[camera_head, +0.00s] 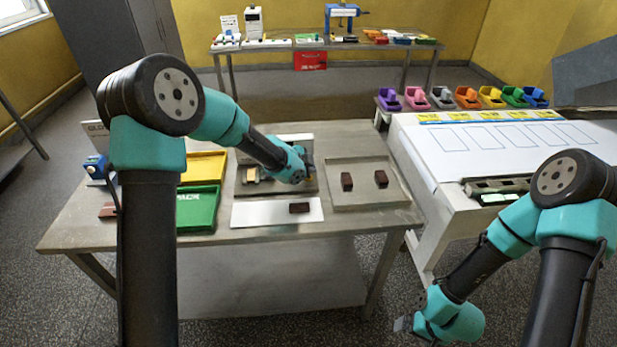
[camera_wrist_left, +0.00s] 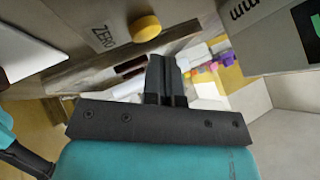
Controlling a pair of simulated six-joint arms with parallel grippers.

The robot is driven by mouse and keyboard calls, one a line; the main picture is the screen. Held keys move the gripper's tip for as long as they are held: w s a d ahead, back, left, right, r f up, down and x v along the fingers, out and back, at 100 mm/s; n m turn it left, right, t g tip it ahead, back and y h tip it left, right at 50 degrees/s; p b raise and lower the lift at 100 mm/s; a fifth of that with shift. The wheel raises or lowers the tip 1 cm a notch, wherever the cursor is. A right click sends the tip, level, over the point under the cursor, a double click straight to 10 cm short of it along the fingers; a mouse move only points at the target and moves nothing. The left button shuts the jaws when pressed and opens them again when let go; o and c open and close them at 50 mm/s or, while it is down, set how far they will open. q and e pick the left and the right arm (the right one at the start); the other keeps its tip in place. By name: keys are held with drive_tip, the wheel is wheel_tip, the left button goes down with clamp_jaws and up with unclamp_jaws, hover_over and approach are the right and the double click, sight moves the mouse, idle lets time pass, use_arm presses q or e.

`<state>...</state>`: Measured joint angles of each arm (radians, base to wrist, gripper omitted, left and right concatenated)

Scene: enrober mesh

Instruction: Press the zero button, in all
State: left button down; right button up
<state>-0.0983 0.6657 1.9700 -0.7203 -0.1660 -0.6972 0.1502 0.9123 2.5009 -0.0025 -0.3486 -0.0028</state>
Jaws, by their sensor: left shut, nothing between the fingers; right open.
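The zero button is a round yellow knob (camera_wrist_left: 145,28) beside the printed word ZERO on a grey panel (camera_wrist_left: 85,50) in the left wrist view. My left gripper (camera_wrist_left: 165,62) is shut and empty, its fingertips just below and right of the button in that picture, with a visible gap. In the head view my left gripper (camera_head: 299,172) is over the grey unit (camera_head: 245,187) at the middle of the table; its arm and hand hide much of that unit, and I cannot make out the button clearly there. My right gripper (camera_head: 403,324) is open and empty, low at the right, away from the table.
A grey tray (camera_head: 365,205) with two brown blocks (camera_head: 347,181) stands right of the unit. A white board (camera_head: 255,216) with one brown block (camera_head: 300,208) lies in front. Green (camera_head: 197,226) and yellow (camera_head: 207,165) trays are left. A white bench (camera_head: 440,150) with coloured bins stands right.

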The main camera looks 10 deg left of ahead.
use_arm(q)
drive_tip(key=shift+r, duration=0.15)
drive_tip(key=shift+r, duration=2.45)
